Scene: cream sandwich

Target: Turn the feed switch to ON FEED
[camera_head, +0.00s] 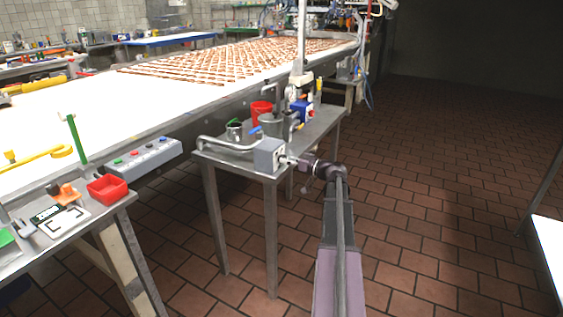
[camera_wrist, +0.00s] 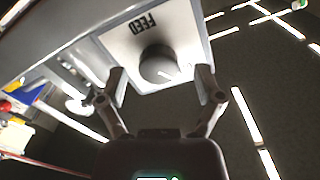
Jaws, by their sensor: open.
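The feed switch is a round grey knob (camera_wrist: 160,64) on a white plate marked FEED (camera_wrist: 143,22) in the wrist view. The lettering appears turned around in this view. Any ON or OFF marks are too small or hidden to read. My gripper (camera_wrist: 163,88) is open, with one finger on each side of the knob; I cannot tell whether either touches it. In the head view my gripper (camera_head: 289,161) is at the right face of the grey switch box (camera_head: 268,156), on the corner of a metal side table (camera_head: 230,163). The knob is mostly hidden there.
A bent grey pipe (camera_head: 225,142) runs left from the box. A red bucket (camera_head: 261,109) and metal pots stand behind it. The tiled floor (camera_head: 440,190) at right is clear.

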